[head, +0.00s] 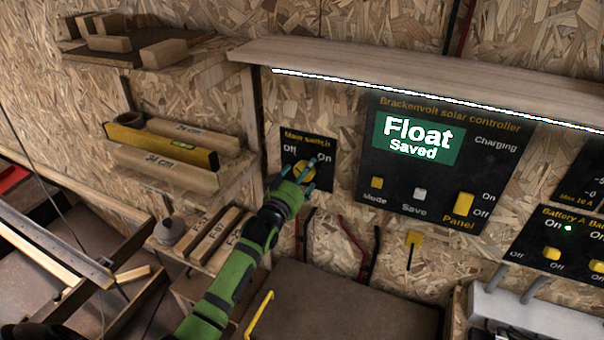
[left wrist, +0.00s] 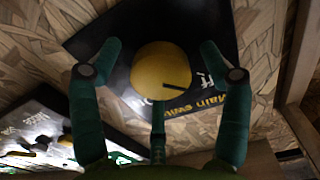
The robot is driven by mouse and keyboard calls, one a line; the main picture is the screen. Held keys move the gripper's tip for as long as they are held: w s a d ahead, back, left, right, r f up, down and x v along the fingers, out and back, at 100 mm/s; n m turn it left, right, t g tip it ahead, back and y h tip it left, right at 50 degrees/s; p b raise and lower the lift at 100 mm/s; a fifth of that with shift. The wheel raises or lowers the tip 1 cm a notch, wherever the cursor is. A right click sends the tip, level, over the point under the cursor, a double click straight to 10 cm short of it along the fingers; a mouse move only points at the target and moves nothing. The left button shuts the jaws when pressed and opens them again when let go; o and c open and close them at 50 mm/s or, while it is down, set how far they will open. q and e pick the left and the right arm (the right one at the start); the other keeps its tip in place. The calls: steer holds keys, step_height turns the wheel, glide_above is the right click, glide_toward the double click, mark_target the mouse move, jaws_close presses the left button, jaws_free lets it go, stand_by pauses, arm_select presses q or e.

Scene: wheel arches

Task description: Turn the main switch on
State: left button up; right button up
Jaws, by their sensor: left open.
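The main switch is a round yellow knob on a black plate (head: 290,143) marked Off at left and On at right, on the chipboard wall. In the left wrist view the yellow knob (left wrist: 161,72) sits between my spread fingers, with a dark mark toward one edge. My left gripper (head: 300,178) is open, with its fingers around the knob in front of the plate; I cannot tell whether they touch it. In the head view the fingers partly cover the knob (head: 305,171). My right gripper is not in view.
A solar controller panel (head: 470,165) reading "Float Saved" is right of the switch. A wooden shelf (head: 420,78) with a light strip juts out above. At left, shelves hold a yellow level (head: 160,143) and wood blocks. A brown surface (head: 340,312) lies below.

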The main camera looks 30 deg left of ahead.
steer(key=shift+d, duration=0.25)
arm_select(q)
steer(key=c, duration=1.2)
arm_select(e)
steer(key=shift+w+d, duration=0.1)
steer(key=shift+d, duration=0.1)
arm_select(q)
steer(key=shift+o, duration=0.2)
steer(key=shift+f+m, duration=0.15)
steer(key=shift+m, duration=0.25)
steer(key=m, duration=1.6)
steer(key=shift+a+m, duration=0.2)
steer(key=shift+m, duration=0.2)
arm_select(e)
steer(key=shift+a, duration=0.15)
arm_select(q)
steer(key=shift+r, duration=0.2)
steer(key=o, duration=1.1)
steer(key=shift+c, duration=0.2)
steer(key=shift+o, duration=0.5)
steer(key=shift+a, duration=0.15)
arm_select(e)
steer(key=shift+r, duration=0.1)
